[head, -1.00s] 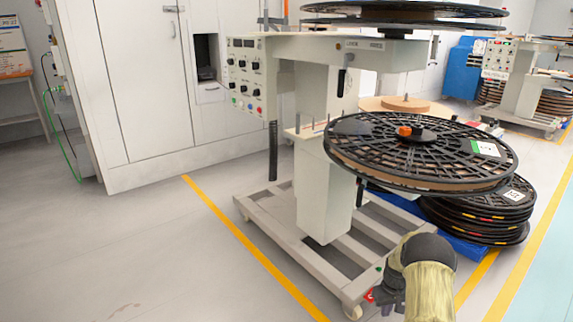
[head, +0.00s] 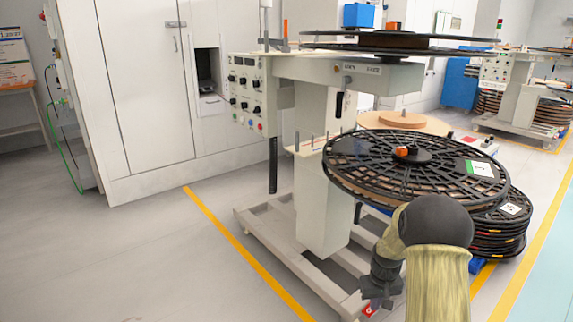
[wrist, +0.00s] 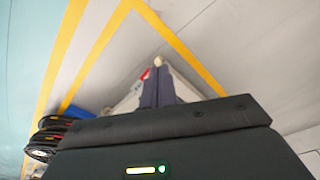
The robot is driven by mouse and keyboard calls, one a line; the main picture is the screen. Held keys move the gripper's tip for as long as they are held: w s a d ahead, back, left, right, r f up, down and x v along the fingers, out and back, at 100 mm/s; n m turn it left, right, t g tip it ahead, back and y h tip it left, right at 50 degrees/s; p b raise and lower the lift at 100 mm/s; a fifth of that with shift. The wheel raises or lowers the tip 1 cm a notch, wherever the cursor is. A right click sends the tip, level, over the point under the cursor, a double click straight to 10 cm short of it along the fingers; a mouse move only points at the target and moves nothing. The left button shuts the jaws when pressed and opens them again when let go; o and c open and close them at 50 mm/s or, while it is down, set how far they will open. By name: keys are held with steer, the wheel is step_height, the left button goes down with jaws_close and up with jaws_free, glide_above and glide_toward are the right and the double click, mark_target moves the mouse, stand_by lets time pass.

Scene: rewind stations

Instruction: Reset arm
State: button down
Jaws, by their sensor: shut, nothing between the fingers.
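My gripper (head: 373,294) is low at the bottom of the head view, below my bent arm, by the front corner of the rewind station's base. In the wrist view its two dark fingers (wrist: 157,87) lie together with nothing between them. The rewind station (head: 325,195) stands upright with a black reel (head: 380,165) tilted toward me. My arm hides part of the reel's lower right side and of the base. I cannot tell how close the fingertips are to the base.
A grey slatted base (head: 280,235) spreads under the station. Stacked black reels (head: 500,235) stand at the right, behind my arm; they also show in the wrist view (wrist: 45,140). White cabinets (head: 140,80) line the back. The floor (head: 130,260) at left is clear, with yellow lines.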

steer(key=s+a+r+m+t+p, duration=0.1)
steer(key=s+a+r+p, duration=0.35)
steer(key=s+r, duration=0.65)
steer(key=s+a+r+t+p, duration=0.1)
steer(key=s+a+r+p, duration=0.4)
steer(key=s+r, duration=0.7)
step_height(320, 180, up, 36)
steer(key=p, duration=3.6)
steer(key=shift+w+a+r, duration=0.2)
steer(key=shift+w+a, duration=0.1)
steer(key=shift+a, duration=0.05)
steer(key=shift+w, duration=0.1)
